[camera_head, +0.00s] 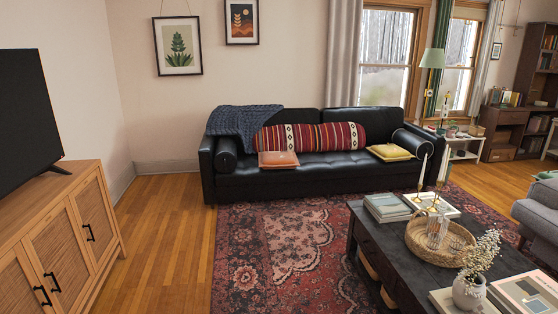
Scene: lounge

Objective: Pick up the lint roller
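I cannot make out a lint roller for certain anywhere in the head view. Small items on the white side table (462,154) and in the woven tray (416,238) on the dark coffee table (385,250) are too small to tell apart. Neither of my grippers is in view.
A black sofa (345,172) with a striped bolster (312,137) stands against the back wall. A wooden cabinet (70,235) with a TV (28,115) is at left, a grey armchair (535,220) at right. The wood floor (165,240) between cabinet and rug (265,245) is clear.

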